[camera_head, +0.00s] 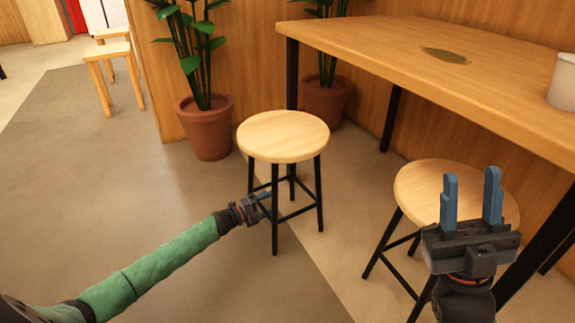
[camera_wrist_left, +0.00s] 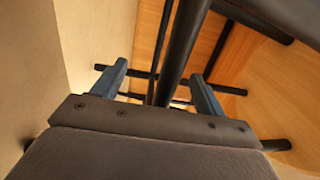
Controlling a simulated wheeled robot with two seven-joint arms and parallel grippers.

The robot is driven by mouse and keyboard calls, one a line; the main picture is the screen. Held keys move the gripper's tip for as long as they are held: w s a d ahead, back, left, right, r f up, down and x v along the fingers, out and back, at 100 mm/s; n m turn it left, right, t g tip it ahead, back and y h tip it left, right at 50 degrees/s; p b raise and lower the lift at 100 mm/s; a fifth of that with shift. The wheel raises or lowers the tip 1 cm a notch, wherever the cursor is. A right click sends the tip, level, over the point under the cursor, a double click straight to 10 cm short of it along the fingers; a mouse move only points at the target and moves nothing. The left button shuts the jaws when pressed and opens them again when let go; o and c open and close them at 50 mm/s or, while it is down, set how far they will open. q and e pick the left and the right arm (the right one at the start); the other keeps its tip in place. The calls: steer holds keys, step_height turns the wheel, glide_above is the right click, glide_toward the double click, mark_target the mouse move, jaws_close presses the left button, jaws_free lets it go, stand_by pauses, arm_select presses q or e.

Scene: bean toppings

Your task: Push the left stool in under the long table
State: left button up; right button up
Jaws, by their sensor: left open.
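The left stool (camera_head: 283,136) has a round light wood seat and black legs. It stands upright on the floor in front of the left end of the long table (camera_head: 440,62). My left gripper (camera_head: 262,197) is low at the stool's near left leg. In the left wrist view my left gripper (camera_wrist_left: 160,85) is open, with a black stool leg (camera_wrist_left: 182,55) rising between its two blue fingers. Whether the fingers touch the leg cannot be told. My right gripper (camera_head: 470,195) is open and empty, raised in front of the right stool (camera_head: 425,188), hiding part of it.
Two potted plants (camera_head: 205,128) (camera_head: 325,98) stand behind the left stool by the wood wall. Black table legs (camera_head: 292,75) (camera_head: 391,118) stand near it. A white cup (camera_head: 562,82) is on the table. Open floor (camera_head: 130,190) lies to the left.

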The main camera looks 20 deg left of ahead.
arm_select(q)
glide_toward(304, 189)
steer(key=shift+x, duration=1.7)
steer(key=shift+b+x, duration=1.05)
steer(key=shift+x, duration=7.5)
steer(key=shift+p+v, duration=2.85)
steer(key=shift+v, duration=2.75)
steer(key=shift+s+a+f, duration=0.25)
steer(key=shift+s+a, duration=0.05)
steer(key=shift+a, duration=0.05)
